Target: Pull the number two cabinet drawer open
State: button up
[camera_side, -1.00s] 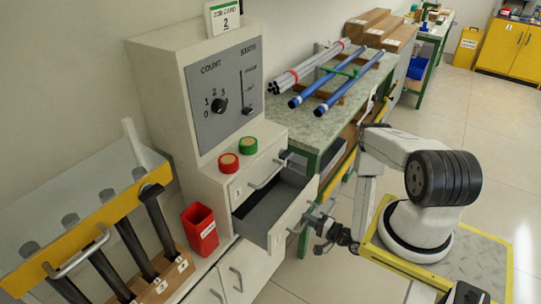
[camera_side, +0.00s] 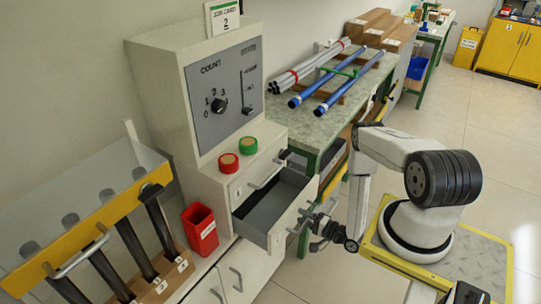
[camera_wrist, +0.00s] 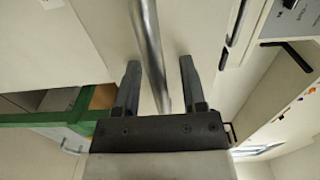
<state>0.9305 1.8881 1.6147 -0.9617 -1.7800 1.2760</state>
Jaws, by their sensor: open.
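The cabinet drawer (camera_side: 280,234) below the top one stands pulled out in the side view, its grey inside showing. The small label on its front is too small to read surely. My gripper (camera_side: 311,217) is at the front of this drawer, by its handle. In the wrist view my gripper (camera_wrist: 160,70) has its two fingers apart, with a round metal handle bar (camera_wrist: 150,50) running between them. Gaps show between the bar and the fingers, so it is not clamped. The top drawer (camera_side: 256,174) is shut.
A red cup (camera_side: 201,230) stands left of the drawers. A green-legged bench (camera_side: 325,130) with blue and grey rods stands behind the open drawer. Floor right of my base is clear.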

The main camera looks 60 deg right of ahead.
jog(key=w, duration=1.1)
jog(key=shift+w, duration=0.1)
jog(key=s, duration=0.8)
jog(key=w+d+r, duration=0.1)
jog(key=w+r, duration=0.1)
jog(key=r, duration=0.5)
jog(key=w+d+r, duration=0.1)
jog(key=d+r, duration=0.1)
jog(key=r, duration=0.5)
notch_tip(320, 180, up, 16)
send_over(297, 214)
jog(key=w, duration=0.2)
jog(key=shift+s+d+r, duration=0.1)
jog(key=shift+d+r, duration=0.05)
jog(key=shift+d, duration=0.1)
dwell(0.4)
